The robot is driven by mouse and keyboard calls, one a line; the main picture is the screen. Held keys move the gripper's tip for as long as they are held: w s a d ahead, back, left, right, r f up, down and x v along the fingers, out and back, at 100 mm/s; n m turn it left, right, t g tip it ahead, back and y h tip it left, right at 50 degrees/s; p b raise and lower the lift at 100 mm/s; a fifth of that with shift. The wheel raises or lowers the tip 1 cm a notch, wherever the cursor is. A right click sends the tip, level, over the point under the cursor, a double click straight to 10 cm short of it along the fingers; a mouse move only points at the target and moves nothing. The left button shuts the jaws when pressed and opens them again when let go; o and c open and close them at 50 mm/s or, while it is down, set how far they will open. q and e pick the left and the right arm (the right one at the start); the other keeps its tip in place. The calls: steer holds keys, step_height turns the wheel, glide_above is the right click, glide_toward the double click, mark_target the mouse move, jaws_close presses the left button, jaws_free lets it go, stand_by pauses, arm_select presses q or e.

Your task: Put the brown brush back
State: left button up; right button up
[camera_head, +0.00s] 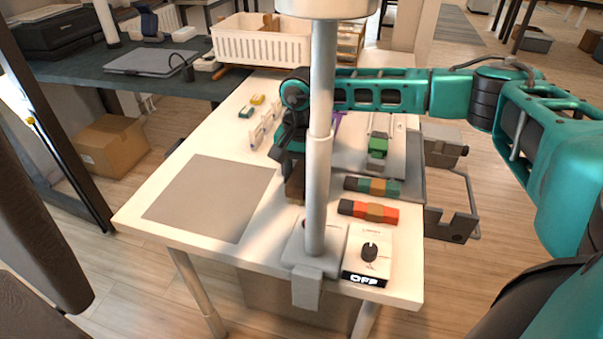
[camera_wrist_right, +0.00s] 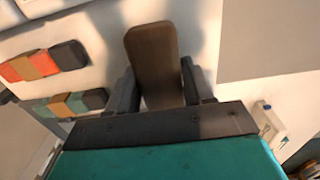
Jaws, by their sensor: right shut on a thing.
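My right gripper (camera_head: 290,160) reaches in from the right over the white table, partly behind a pale upright post. It is shut on the brown brush (camera_head: 294,188), whose lower part shows below the gripper in the head view. In the right wrist view the brush (camera_wrist_right: 152,55) is a plain brown block between the two dark fingers of the gripper (camera_wrist_right: 160,92). The bristles cannot be made out. I cannot tell whether the brush touches the table. My left gripper is not in view.
A grey mat (camera_head: 205,200) lies left on the table (camera_head: 150,205). The post (camera_head: 318,150) stands close by. Two rows of coloured blocks, teal-orange (camera_head: 371,187) and red-orange (camera_head: 368,211), lie right. A box marked OFF (camera_head: 370,257) is at the front. A small white rack (camera_head: 264,130) stands behind the mat.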

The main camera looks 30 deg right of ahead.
mark_target(301, 172)
steer(key=shift+f, duration=0.2)
steer(key=o, duration=1)
steer(key=shift+r, duration=0.1)
step_height(301, 172, up, 12)
steer(key=p, duration=0.1)
steer(key=shift+r, duration=0.15)
